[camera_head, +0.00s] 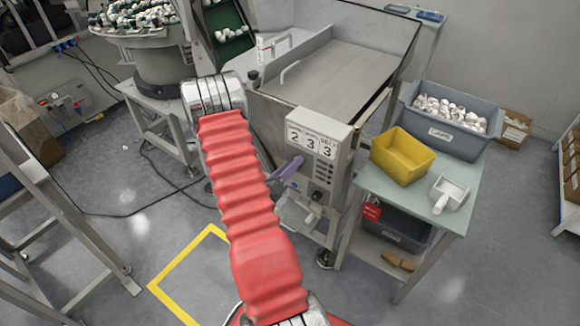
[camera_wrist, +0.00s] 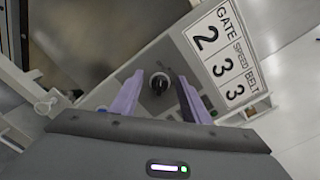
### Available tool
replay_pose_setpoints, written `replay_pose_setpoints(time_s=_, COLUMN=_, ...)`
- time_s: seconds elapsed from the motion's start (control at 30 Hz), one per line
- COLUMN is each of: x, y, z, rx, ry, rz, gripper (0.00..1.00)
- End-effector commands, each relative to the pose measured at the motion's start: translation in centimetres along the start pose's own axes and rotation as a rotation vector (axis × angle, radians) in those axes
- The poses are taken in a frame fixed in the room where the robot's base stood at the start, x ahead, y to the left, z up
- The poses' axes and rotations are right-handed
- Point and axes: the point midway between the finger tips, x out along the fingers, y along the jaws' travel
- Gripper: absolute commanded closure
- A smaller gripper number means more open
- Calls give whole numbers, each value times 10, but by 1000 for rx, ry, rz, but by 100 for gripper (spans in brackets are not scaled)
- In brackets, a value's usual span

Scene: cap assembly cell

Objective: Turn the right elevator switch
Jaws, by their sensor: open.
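The control box (camera_head: 318,140) on the front of the machine carries a label reading 2, 3, 3; the label (camera_wrist: 225,55) also shows tilted in the wrist view, with the words gate, speed and belt.
A side table (camera_head: 440,200) right of the machine holds a yellow bin (camera_head: 402,157), a white scoop (camera_head: 449,194) and a grey crate (camera_head: 437,139) of white caps. A ladder-like frame (camera_head: 60,215) stands at the left. Floor with yellow tape (camera_head: 176,263) is open in front.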

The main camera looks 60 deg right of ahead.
Motion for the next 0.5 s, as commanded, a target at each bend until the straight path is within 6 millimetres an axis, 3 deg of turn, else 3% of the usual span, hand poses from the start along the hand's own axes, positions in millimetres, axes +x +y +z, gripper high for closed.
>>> replay_pose_setpoints(time_s=0.2, x=0, y=0, z=0, rx=0, ry=0, rz=0, gripper=58)
replay_pose_setpoints(time_s=0.5, x=0, y=0, z=0, rx=0, ry=0, rz=0, gripper=79)
